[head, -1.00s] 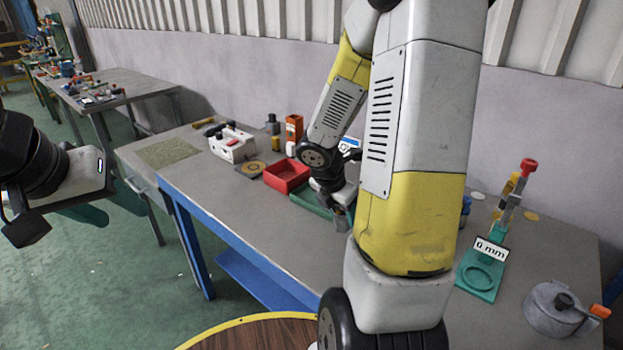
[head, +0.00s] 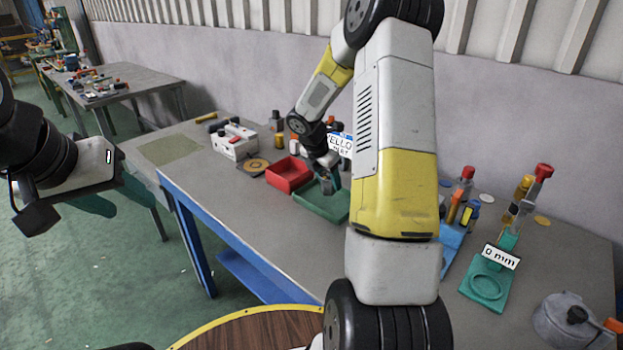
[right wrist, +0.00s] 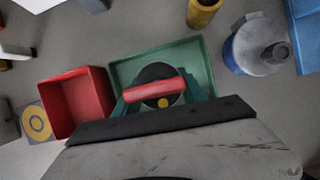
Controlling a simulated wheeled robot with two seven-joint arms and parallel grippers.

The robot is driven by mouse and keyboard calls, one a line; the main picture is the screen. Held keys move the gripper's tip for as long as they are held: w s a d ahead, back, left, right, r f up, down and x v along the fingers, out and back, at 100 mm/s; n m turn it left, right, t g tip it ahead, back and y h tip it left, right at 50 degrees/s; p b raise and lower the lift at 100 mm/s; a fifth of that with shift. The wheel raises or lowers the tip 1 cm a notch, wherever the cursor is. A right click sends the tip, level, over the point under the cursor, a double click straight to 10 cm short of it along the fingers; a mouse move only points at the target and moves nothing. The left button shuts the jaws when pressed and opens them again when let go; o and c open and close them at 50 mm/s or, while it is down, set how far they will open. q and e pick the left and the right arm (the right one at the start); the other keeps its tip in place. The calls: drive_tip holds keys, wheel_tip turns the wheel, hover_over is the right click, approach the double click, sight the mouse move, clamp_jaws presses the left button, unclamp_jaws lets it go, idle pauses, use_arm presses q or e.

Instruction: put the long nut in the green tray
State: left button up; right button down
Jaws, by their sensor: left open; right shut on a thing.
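The green tray (head: 309,206) is on the bench, right of the red tray. It also shows in the right wrist view (right wrist: 197,57). My left gripper (head: 118,198) is open and empty, off the bench at the left.
The red tray (head: 288,176) adjoins the green tray's left side. A white box (head: 234,143) stands further left. The front bench top is clear.

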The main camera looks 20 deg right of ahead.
sight(328, 188)
drive_tip(key=shift+f, duration=1.7)
drive_tip(key=shift+f, duration=0.1)
drive_tip(key=c, duration=0.7)
unclamp_jaws()
drive_tip(key=shift+o, duration=0.2)
drive_tip(key=v, duration=1.2)
drive_tip(key=s+a+r+m+t+y, duration=0.15)
drive_tip(key=s+a+r+m, duration=0.25)
drive_tip(key=s+r+m, duration=0.65)
drive_tip(key=s+a+r+m+t+y, duration=0.1)
drive_tip(key=s+a+r+m+y, duration=0.1)
drive_tip(key=s+m, duration=0.4)
drive_tip(key=s+a+r+m+t+y, duration=0.1)
drive_tip(key=s+a+r+m+y, duration=0.1)
drive_tip(key=s+a+m, duration=0.3)
drive_tip(key=shift+s+r+m+t+y, duration=0.4)
drive_tip(key=shift+s+m, duration=0.25)
drive_tip(key=shift+s, duration=1.75)
